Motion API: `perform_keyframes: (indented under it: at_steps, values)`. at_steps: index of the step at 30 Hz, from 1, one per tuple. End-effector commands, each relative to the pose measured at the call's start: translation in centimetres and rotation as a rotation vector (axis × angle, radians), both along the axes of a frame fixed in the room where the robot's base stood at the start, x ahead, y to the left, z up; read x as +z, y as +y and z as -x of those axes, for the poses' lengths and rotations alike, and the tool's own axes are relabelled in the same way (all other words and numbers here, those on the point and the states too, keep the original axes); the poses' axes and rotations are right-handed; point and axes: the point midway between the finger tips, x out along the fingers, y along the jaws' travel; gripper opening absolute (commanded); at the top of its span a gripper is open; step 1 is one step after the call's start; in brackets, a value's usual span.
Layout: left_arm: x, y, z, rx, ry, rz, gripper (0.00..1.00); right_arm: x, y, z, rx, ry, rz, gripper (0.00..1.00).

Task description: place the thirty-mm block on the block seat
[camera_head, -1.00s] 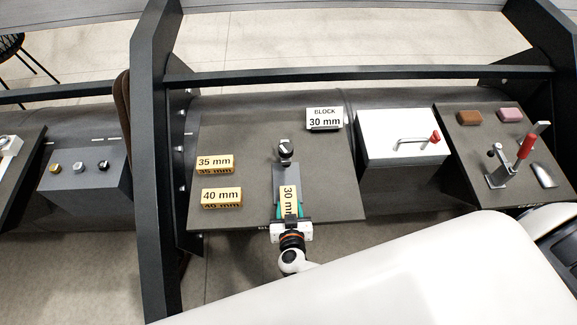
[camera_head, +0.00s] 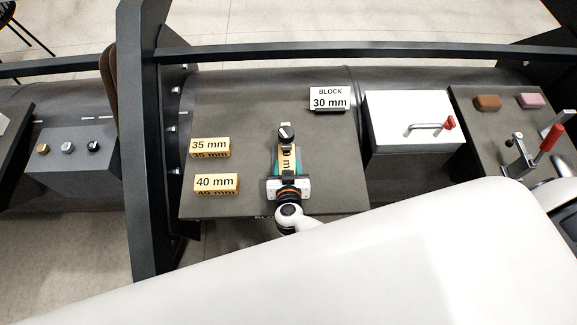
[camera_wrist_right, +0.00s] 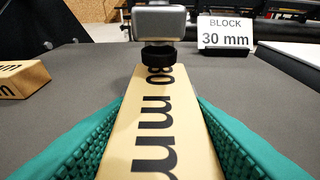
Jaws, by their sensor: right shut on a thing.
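The thirty-mm block (camera_head: 287,160) is a long tan bar with black lettering. My right gripper (camera_head: 287,172) is shut on it, with teal ribbed fingers along both sides, as the right wrist view shows the block (camera_wrist_right: 158,125) too. The block lies over the grey block seat, mostly hidden beneath block and gripper. A grey fixture with a black round tip (camera_wrist_right: 159,57) stands at the block's far end; the tip overlaps the lettering in the wrist view. I cannot tell whether they touch, or whether the block rests on the seat. My left gripper is not in view.
The 35 mm block (camera_head: 210,147) and 40 mm block (camera_head: 216,183) lie to the left on the dark board (camera_head: 240,120). A "BLOCK 30 mm" sign (camera_head: 329,98) stands at the back right. A white box (camera_head: 412,118) with a red-ended handle stands right of the board.

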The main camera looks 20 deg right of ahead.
Motion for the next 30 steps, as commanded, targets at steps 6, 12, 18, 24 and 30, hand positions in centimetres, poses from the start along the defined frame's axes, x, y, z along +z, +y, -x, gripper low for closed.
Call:
perform_keyframes:
  at_steps: [6,12,18,24,30]
  values:
    - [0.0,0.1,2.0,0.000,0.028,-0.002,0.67,0.1,0.0,-0.1,-0.001,-0.002,0.000,0.21]
    - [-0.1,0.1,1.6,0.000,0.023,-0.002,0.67,-0.1,0.0,0.0,-0.001,-0.001,0.000,0.63]
    - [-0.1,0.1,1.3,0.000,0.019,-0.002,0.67,-0.1,0.0,0.0,-0.001,-0.001,0.000,0.67]
    - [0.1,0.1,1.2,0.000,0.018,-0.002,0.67,0.3,0.1,0.4,0.000,0.000,-0.001,0.67]
    - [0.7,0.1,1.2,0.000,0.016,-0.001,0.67,1.6,1.0,3.5,-0.002,0.002,-0.003,0.67]
